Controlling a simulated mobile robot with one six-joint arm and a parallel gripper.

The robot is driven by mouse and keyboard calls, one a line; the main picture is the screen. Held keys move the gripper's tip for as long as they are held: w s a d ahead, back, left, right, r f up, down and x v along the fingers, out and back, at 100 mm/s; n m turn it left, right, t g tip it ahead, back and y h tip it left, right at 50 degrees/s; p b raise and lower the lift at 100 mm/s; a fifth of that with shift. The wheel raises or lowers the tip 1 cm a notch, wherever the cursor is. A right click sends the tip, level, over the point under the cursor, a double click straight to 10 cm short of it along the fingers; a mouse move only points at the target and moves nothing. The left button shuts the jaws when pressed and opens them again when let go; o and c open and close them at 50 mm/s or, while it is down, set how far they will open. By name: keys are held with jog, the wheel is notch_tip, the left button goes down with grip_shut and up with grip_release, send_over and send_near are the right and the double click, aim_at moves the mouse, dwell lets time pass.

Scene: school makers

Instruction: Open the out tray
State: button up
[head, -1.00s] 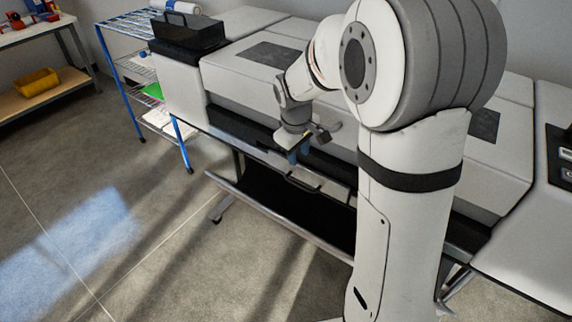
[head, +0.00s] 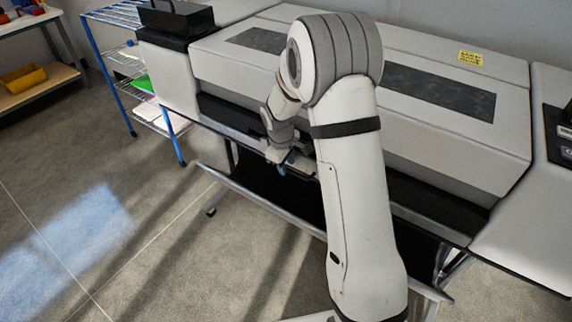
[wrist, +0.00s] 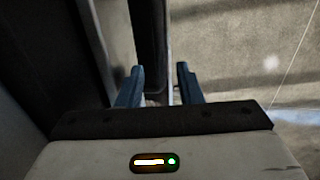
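The out tray seems to belong to the low front of the large grey-white printer (head: 250,70), under its dark slot. My arm and gripper hide most of that part in the head view, including any handle. My gripper (head: 287,172) points down at the printer's front, above the dark sling below. In the wrist view the two blue fingers (wrist: 160,80) stand apart. A dark bar (wrist: 150,35) runs down toward the gap between them, and a thin light strip shows in the gap. I cannot tell whether the fingers touch the bar.
A blue wire rack (head: 130,75) with papers stands left of the printer. A wooden bench with a yellow bin (head: 23,78) is at the far left. The grey floor (head: 150,230) before the printer is clear. A metal stand rail (head: 262,203) runs low in front.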

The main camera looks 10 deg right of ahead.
jog(key=shift+f, duration=0.3)
grip_shut()
dwell(0.5)
